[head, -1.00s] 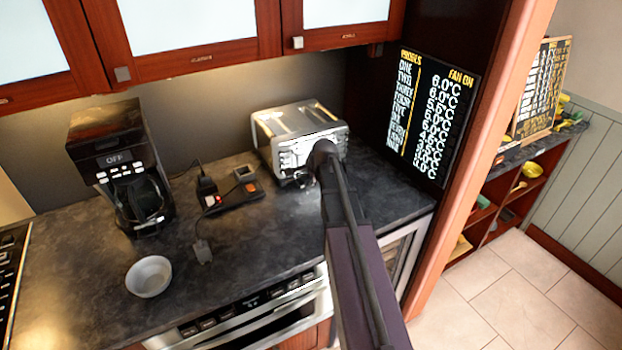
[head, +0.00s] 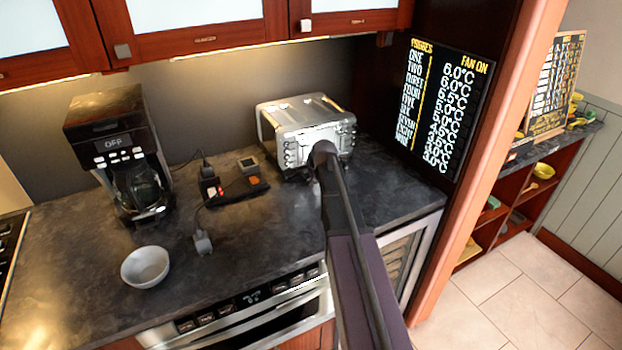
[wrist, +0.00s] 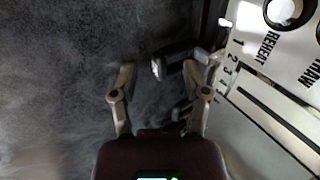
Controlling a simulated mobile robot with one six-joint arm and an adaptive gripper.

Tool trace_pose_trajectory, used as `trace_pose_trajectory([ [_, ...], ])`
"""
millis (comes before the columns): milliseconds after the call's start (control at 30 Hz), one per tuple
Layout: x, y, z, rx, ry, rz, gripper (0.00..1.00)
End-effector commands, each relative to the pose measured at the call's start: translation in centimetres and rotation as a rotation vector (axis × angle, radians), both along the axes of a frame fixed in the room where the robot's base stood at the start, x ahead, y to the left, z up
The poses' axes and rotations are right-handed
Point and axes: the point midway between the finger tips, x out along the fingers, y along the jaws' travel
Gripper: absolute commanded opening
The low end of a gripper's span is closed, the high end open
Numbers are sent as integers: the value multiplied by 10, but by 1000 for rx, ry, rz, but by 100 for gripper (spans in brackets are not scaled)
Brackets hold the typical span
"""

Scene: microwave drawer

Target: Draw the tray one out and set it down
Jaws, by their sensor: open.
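The chrome toaster (head: 305,115) stands on the dark counter at the back, below the wall cabinets. Its white labelled side (wrist: 275,85) fills the right of the wrist view. A dark bracket-like piece (wrist: 182,68) juts from the toaster between my fingertips; I cannot tell whether it is the handle of tray one. My gripper (wrist: 167,66) is open, with one finger on each side of that piece and the right fingertip close to the toaster. I cannot see contact. In the head view my arm hides the gripper and the toaster's lower front.
A coffee maker (head: 120,155) and a grey bowl (head: 145,267) stand at the left. A dark device with a cord (head: 233,188) lies between them and the toaster. A drawer appliance (head: 250,312) is under the counter edge.

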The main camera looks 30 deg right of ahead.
Motion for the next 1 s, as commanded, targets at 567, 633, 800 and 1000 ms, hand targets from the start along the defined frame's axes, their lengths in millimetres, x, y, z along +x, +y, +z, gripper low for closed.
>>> trace_pose_trajectory([
  [567,1,1,-1,0,0,1,0],
  [633,1,1,-1,0,0,1,0],
  [800,1,1,-1,0,0,1,0],
  [1000,1,1,-1,0,-1,1,0],
])
